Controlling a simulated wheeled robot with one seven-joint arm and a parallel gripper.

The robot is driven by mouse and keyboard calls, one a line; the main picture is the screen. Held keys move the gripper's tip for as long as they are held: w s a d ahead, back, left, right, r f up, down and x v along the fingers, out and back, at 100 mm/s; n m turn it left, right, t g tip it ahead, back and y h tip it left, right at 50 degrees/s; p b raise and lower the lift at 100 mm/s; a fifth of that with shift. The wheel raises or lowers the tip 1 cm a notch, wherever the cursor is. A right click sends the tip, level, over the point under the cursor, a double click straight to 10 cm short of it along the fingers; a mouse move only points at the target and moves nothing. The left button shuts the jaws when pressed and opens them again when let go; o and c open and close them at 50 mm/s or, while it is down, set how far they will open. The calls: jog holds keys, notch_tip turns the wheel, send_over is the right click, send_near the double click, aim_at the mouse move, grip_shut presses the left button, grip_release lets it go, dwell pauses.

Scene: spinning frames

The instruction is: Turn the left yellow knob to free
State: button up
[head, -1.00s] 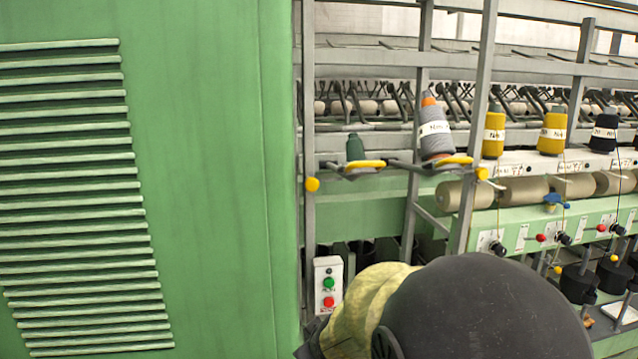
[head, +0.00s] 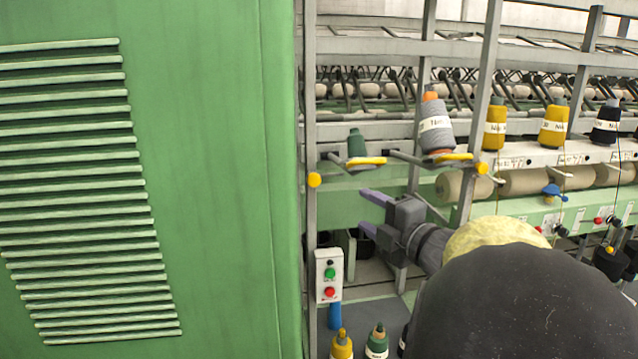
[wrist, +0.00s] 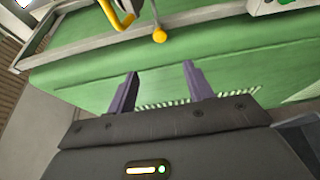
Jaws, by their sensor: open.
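The left yellow knob (head: 314,179) is a small round ball on the grey upright beside the green cabinet. A second yellow knob (head: 481,168) is on an upright farther right. My gripper (head: 366,210) is open and empty, its purple fingers pointing left, to the right of the left knob and a little lower in the picture. In the wrist view, a yellow knob (wrist: 159,35) shows beyond the gap between the open fingers (wrist: 159,74), apart from them. I cannot tell for sure which knob that is.
A green cabinet wall (head: 220,180) fills the left. A switch box (head: 329,276) with green and red buttons is below. Several yarn cones stand right, some low in front.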

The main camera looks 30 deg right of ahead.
aim_at(315, 181)
jog(key=shift+w, duration=0.1)
jog(key=w+p, duration=0.2)
jog(key=w, duration=0.3)
jog(key=w+a+p, duration=0.1)
jog(key=w+p, duration=0.1)
jog(key=w, duration=0.4)
jog(key=w+a+p, duration=0.1)
jog(key=w+p, duration=0.1)
jog(key=w, duration=0.4)
jog(key=shift+w, duration=0.1)
jog(key=shift+c, duration=0.4)
jog(key=c, duration=0.9)
